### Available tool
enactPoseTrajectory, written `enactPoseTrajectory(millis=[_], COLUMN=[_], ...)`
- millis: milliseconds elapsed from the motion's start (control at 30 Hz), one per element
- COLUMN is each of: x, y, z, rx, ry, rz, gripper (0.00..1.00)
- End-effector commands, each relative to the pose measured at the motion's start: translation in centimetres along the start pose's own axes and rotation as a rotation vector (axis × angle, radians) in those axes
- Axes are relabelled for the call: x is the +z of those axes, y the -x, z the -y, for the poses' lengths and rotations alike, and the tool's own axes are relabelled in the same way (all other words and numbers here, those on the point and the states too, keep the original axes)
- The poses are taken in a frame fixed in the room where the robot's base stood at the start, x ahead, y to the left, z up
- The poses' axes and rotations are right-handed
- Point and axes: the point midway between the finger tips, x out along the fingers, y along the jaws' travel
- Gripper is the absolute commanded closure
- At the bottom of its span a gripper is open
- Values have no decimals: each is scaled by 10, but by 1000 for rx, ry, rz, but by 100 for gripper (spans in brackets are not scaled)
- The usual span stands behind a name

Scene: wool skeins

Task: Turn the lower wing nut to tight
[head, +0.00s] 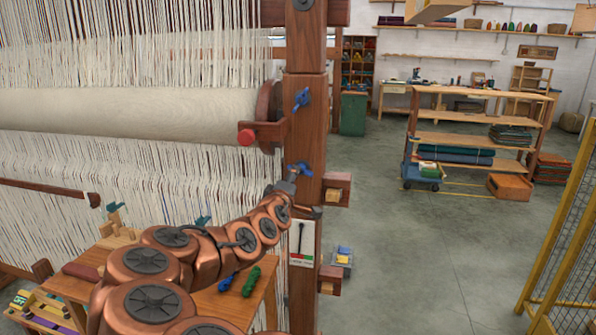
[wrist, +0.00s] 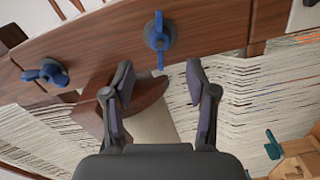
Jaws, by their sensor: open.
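The lower wing nut (head: 300,168) is blue and sits on the front of the loom's wooden post (head: 305,120). It also shows in the wrist view (wrist: 160,38), its wings crosswise to the post. My gripper (wrist: 158,72) is open and empty. Its fingertips are just short of this nut, one to each side in the picture, with no visible contact. In the head view my gripper (head: 288,186) is by the post, just below the nut. The upper wing nut (head: 302,98), also blue, is higher on the post; it shows at left in the wrist view (wrist: 45,73).
A bracket with a red knob (head: 246,137) juts from the post's left side between the nuts. A white panel with a black pointer and a red-green strip (head: 301,258) is lower on the post. Warp threads fill the left. Open floor (head: 420,250) lies right.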

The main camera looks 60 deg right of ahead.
Motion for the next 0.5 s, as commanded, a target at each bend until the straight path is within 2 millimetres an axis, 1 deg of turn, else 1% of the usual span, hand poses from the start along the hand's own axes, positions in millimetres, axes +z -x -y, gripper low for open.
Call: enactPoseTrajectory(millis=[267,500], x=[0,1], y=[-26,-50], z=[-2,-1], rx=[-1,-4], ry=[-3,-2], rz=[2,4], gripper=[43,43])
